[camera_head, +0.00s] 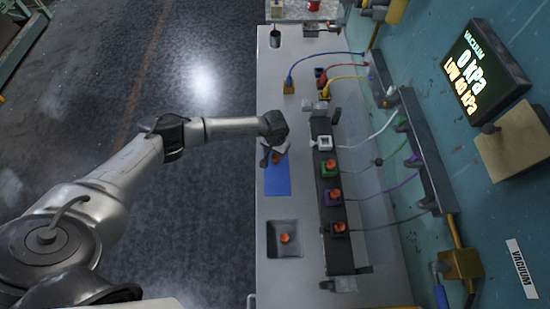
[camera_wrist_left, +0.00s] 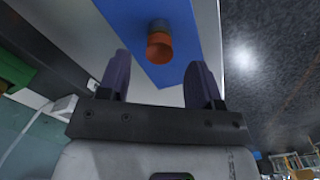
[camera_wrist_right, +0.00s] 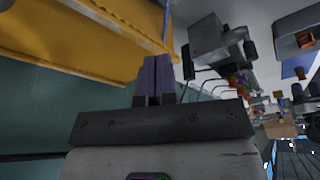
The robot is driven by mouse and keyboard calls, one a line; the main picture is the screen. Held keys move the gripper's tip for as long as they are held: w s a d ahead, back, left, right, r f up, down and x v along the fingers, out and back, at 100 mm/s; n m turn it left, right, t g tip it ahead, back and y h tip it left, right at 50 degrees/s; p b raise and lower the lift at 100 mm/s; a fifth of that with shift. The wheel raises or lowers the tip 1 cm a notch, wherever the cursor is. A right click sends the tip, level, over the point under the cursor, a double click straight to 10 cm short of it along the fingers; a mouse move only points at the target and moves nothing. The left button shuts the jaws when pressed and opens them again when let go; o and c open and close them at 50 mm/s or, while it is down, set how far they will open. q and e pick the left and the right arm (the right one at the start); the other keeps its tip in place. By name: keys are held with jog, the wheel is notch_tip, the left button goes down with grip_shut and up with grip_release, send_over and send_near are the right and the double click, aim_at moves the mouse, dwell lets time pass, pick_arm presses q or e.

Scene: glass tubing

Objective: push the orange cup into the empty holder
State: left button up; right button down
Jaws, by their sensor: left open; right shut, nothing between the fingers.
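An orange cup (camera_wrist_left: 159,47) with a grey end stands on the blue mat (camera_wrist_left: 115,15). In the head view the cup (camera_head: 276,158) shows at the mat's far end, partly covered by my left gripper (camera_head: 271,152). In the left wrist view the open fingers of that gripper (camera_wrist_left: 158,60) point at the cup, with nothing held. The white holder (camera_head: 325,143) on the black rail looks empty, right of the mat. My right gripper (camera_wrist_right: 155,78) is shut and empty, outside the head view.
A grey square tray (camera_head: 271,251) with an orange piece lies in front of the mat. Coloured tubes run from the holders to a manifold (camera_head: 425,165) on the teal wall panel. In the right wrist view a yellow beam (camera_wrist_right: 80,45) is close to the right gripper.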

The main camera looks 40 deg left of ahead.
aim_at(275, 156)
pick_arm(q)
jog(key=shift+s+f, duration=0.15)
jog(key=shift+f, duration=2)
jog(key=c, duration=1)
jog(key=shift+r, duration=0.1)
